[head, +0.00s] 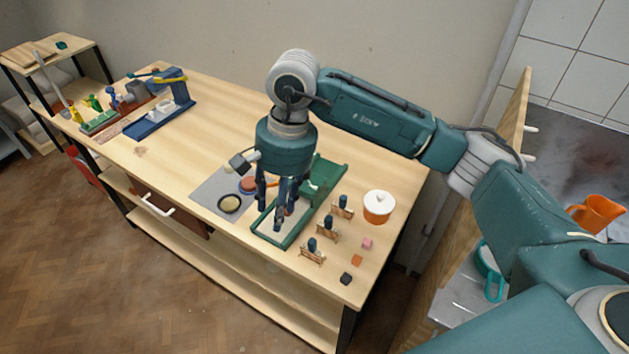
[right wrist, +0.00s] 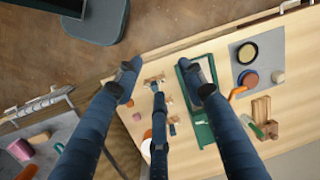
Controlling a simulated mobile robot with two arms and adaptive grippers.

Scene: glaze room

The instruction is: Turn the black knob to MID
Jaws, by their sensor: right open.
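I cannot pick out a black knob or any MID mark for certain. My right gripper (head: 279,206) hangs fingers-down over a green-framed device (head: 289,240) on the wooden bench and hides part of it. In the right wrist view the gripper's fingers (right wrist: 161,82) are spread, with nothing seen between the tips but small stands and bench top. The green frame (right wrist: 205,133) shows there beside the right finger. Several small wooden stands with dark blue tops, one of them the front stand (head: 312,250), stand right of the device. My left gripper is not in view.
Small blocks, including a dark one (head: 346,278), lie near the front right corner. The bench's middle is clear.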

